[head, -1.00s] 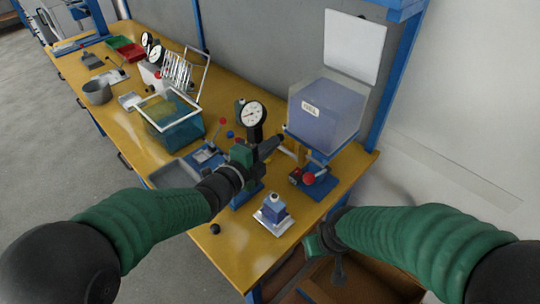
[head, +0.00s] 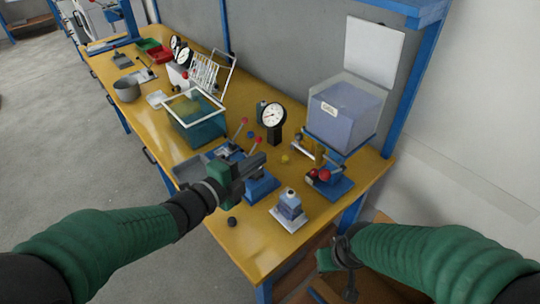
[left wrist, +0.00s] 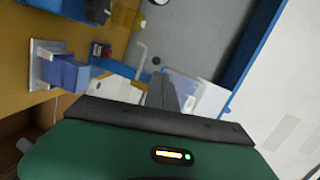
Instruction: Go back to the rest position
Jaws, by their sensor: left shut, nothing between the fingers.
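My left gripper (head: 256,162) is shut and empty in the head view. It hangs above the front part of the yellow bench, in front of the dial gauge and left of the small blue block on a white plate. In the left wrist view its dark fingers (left wrist: 160,92) point away from the camera, close together. My right gripper (head: 347,272) is low at the right, beyond the bench's front right edge and above a brown box. It is small and dark there, and its finger opening is not clear.
The yellow bench (head: 245,245) holds a blue block on a white plate (head: 290,208), a dial gauge (head: 273,118), a blue press with red knobs (head: 326,183), a purple bin (head: 345,115) and a teal bin (head: 197,124). A black ball (head: 232,222) lies near the front edge.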

